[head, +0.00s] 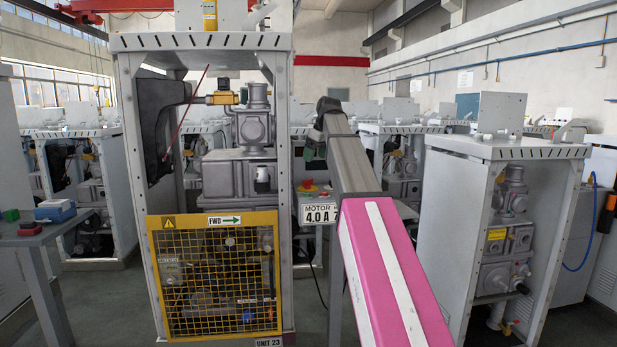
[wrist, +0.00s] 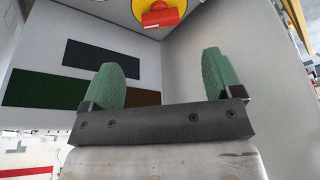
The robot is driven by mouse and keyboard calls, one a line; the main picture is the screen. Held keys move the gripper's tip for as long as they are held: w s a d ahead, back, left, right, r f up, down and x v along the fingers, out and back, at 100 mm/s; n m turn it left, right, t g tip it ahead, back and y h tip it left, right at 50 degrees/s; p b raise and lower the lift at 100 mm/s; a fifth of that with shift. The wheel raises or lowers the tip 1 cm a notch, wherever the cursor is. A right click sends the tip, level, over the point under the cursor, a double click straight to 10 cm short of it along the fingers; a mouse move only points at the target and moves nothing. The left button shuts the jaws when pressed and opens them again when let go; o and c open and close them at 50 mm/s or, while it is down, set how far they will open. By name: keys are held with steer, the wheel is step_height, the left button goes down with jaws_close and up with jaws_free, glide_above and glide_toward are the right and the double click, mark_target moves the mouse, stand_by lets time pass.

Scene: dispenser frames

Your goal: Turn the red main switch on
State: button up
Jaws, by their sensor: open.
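The red main switch (wrist: 160,15) shows in the wrist view at the top edge, a red handle on a yellow round plate, partly cut off by the frame. My gripper (wrist: 160,80) is open and empty, its two green fingers apart below the switch in the picture and not touching it.
In the wrist view a black panel (wrist: 100,61) and a dark green panel (wrist: 45,88) lie left of the fingers, with a grey wall (wrist: 220,50) at right. In the head view a dispenser frame with a yellow mesh guard (head: 215,280) stands left of my arm; another cabinet (head: 520,150) stands right.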

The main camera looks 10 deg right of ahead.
mark_target(308, 180)
steer(key=shift+t, duration=0.3)
steer(key=x, duration=1)
steer(key=shift+s+a+f, duration=0.15)
steer(key=shift+f, duration=0.1)
steer(key=shift+y, duration=0.3)
steer(key=c, duration=0.9)
